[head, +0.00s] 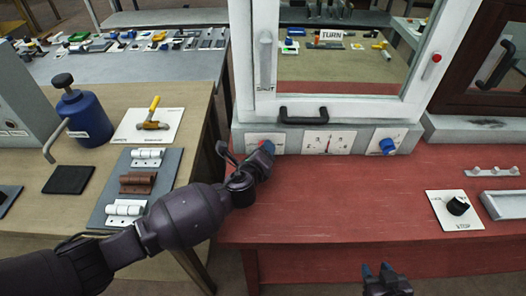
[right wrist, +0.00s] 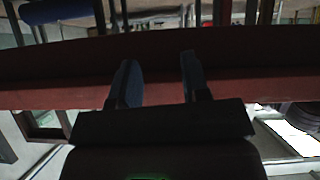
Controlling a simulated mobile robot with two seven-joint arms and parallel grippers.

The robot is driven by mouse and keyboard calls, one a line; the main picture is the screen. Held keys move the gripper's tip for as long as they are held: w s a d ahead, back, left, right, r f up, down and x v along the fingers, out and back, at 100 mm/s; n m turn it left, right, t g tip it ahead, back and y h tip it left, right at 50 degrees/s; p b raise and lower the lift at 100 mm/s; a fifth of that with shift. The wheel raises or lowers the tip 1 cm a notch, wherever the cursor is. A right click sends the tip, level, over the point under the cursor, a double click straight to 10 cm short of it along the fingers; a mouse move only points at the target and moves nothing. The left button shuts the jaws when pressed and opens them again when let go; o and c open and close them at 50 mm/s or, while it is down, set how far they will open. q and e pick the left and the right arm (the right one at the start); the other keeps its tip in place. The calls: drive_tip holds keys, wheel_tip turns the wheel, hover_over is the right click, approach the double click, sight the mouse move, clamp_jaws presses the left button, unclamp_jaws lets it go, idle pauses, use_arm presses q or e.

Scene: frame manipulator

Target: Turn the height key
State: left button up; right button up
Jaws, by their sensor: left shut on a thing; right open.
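A pale window frame (head: 243,60) stands at the back of the red table, with a row of white plates on its sill. My left gripper (head: 266,148) is shut at the left plate (head: 252,138), on a small knob or key that is mostly hidden by the fingers; a bit of red shows there. The middle plate (head: 329,142) carries a scale with a red pointer. The right plate carries a blue knob (head: 388,146). My right gripper (head: 383,270) is open and empty at the front edge of the red table; its parted fingers show in the right wrist view (right wrist: 158,65).
A black handle (head: 304,114) sits above the sill. A black knob on a white plate (head: 457,205) and a metal tray (head: 508,203) are at the right. A tan table at the left holds hinges (head: 138,182) and a blue bottle (head: 86,120). The red tabletop's middle (head: 330,200) is clear.

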use_arm(q)
drive_tip(key=o, duration=0.6)
drive_tip(key=shift+o, duration=0.2)
drive_tip(key=shift+s+a+r, duration=0.1)
drive_tip(key=shift+s+a, duration=0.05)
drive_tip(key=shift+s, duration=0.3)
drive_tip(key=p+v, duration=0.1)
drive_tip(key=v, duration=0.8)
drive_tip(key=shift+s+a+r, duration=0.1)
drive_tip(key=shift+s+a, duration=0.05)
drive_tip(key=shift+s, duration=0.2)
use_arm(e)
drive_tip(key=shift+w+a+r, duration=0.1)
drive_tip(key=shift+w+r, duration=0.25)
drive_tip(key=shift+r, duration=0.25)
drive_tip(key=shift+w+a+r, duration=0.1)
drive_tip(key=shift+w+r, duration=0.2)
drive_tip(key=shift+r, duration=0.25)
use_arm(q)
drive_tip(key=shift+s, duration=0.1)
use_arm(e)
drive_tip(key=shift+d, duration=0.1)
